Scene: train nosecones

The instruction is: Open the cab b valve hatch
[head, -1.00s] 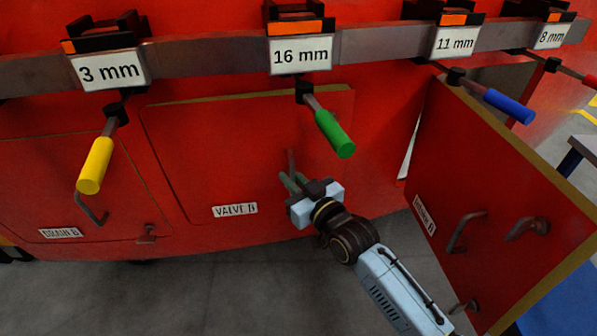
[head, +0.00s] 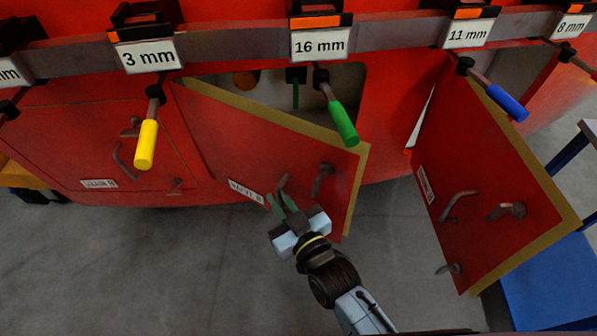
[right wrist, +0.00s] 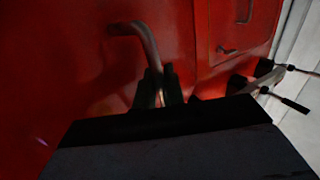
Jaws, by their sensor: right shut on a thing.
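The valve B hatch (head: 258,150) is a red door with a tan edge, standing partly open on its left side hinge. Its white label (head: 246,191) is at the lower left of the door. My right gripper (head: 283,205) is shut on the hatch's handle (head: 282,184). In the right wrist view the bent handle (right wrist: 140,35) runs down between the fingers of my right gripper (right wrist: 158,90). A recess with fittings (head: 296,80) shows behind the door's top edge. My left gripper is not in view.
A second red door (head: 485,180) stands open at the right. A closed drain hatch (head: 75,140) is at the left. Clamps with yellow (head: 146,145), green (head: 343,123) and blue (head: 507,103) handles hang from the rail above. Grey floor lies clear below.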

